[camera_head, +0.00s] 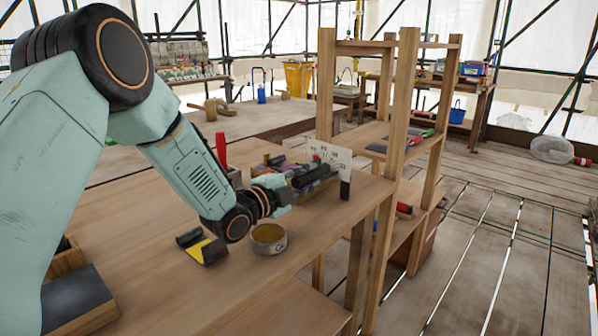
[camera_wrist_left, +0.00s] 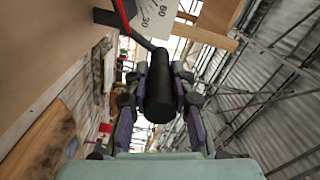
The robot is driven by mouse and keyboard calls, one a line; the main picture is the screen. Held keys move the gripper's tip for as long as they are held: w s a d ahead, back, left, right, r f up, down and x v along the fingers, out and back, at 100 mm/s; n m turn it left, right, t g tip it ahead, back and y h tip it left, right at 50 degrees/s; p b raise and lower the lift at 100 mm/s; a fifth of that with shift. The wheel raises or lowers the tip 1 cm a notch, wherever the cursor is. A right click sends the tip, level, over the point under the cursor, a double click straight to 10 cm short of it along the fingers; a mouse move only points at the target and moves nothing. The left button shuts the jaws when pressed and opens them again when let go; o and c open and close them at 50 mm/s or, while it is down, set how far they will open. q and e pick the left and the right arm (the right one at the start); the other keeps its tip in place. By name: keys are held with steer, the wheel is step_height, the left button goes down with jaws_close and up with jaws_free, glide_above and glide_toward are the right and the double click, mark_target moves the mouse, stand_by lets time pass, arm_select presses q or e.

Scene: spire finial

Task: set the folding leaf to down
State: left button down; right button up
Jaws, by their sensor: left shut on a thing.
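My left gripper (camera_head: 287,188) reaches over the wooden bench. In the left wrist view its fingers (camera_wrist_left: 159,82) are closed on both sides of a black cylindrical handle (camera_wrist_left: 160,101). The handle also shows in the head view (camera_head: 311,176), just beyond the gripper. A white plate with printed numbers (camera_head: 330,156) stands upright behind the handle; it also shows in the wrist view (camera_wrist_left: 154,20), with a red and black bar beside it. I cannot tell which board is the folding leaf. My right gripper is not in view.
A round tin (camera_head: 268,240) and a black and yellow item (camera_head: 203,248) lie on the bench (camera_head: 130,215) near my arm. A wooden shelf frame (camera_head: 403,110) rises at the bench's right end. The plank floor (camera_head: 500,260) at right is mostly clear.

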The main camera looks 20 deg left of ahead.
arm_select(q)
steer(key=shift+s+d+f+m+b, duration=0.15)
steer(key=shift+d+f+m+b, duration=0.2)
steer(key=shift+f+m, duration=0.4)
steer(key=shift+s+d+f+m+b, duration=0.1)
steer(key=shift+d+f+m+b, duration=0.3)
steer(key=shift+f+m, duration=0.35)
steer(key=shift+s+d+f+m+b, duration=0.15)
steer(key=shift+d+f+m+b, duration=0.2)
steer(key=shift+f+m, duration=0.35)
steer(key=shift+f, duration=0.2)
steer(key=c, duration=1.1)
jaws_free()
steer(key=shift+r, duration=0.1)
steer(key=v, duration=1.2)
